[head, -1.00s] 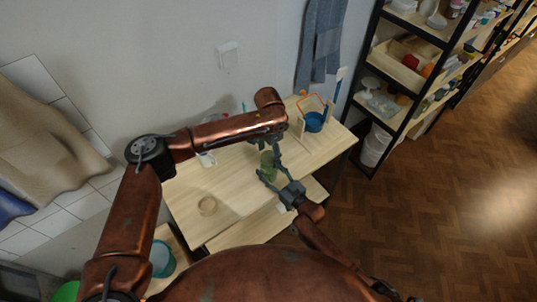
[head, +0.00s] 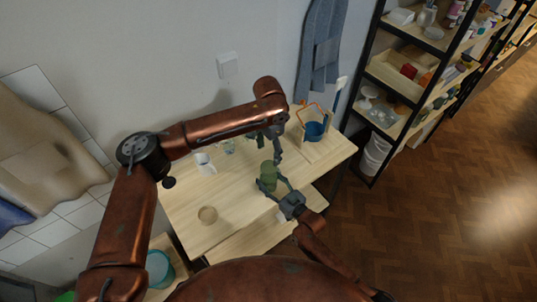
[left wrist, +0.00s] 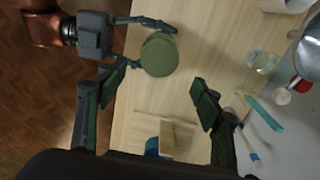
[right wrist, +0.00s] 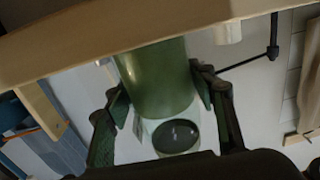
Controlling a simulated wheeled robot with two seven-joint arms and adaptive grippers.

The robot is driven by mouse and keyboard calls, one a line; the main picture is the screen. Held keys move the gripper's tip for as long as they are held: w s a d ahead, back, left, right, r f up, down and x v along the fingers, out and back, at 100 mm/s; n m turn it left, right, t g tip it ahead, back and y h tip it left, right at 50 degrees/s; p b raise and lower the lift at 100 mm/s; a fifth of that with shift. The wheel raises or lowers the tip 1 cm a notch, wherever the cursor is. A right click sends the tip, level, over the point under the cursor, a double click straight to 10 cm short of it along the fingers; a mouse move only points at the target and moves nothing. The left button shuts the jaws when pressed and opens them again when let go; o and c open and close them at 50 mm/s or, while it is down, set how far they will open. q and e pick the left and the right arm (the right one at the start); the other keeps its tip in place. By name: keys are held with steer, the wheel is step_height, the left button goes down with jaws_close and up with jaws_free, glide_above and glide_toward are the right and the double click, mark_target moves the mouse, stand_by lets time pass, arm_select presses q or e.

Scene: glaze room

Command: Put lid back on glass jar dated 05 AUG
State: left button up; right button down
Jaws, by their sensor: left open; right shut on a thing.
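A green cylindrical jar (head: 268,178) is held upright above the table by my right gripper (head: 276,187). The jar's round green top (left wrist: 159,55) shows in the left wrist view. In the right wrist view, my right gripper's fingers are on both sides of the green jar (right wrist: 158,80). A dark disc with a pale rim (right wrist: 177,137) lies at its end; I cannot tell whether it is a lid or the mouth. No date is readable. My left gripper (left wrist: 152,88) is open and empty, close to the jar but apart from it. A tan round piece (head: 207,214) lies on the table; it may be a lid.
The wooden table (head: 185,218) is clear around the tan piece. White and clear vessels (head: 205,163) stand at its back left. A wooden stand with a blue cup (head: 314,130) is at the back right. A black shelf rack (head: 376,100) stands beyond the right end.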

mark_target(269, 166)
arm_select(q)
steer(key=shift+f, duration=4.05)
steer(key=shift+c, duration=0.7)
steer(key=c, duration=1.1)
steer(key=o, duration=1.4)
steer(key=shift+c, duration=0.2)
step_height(269, 166, up, 12)
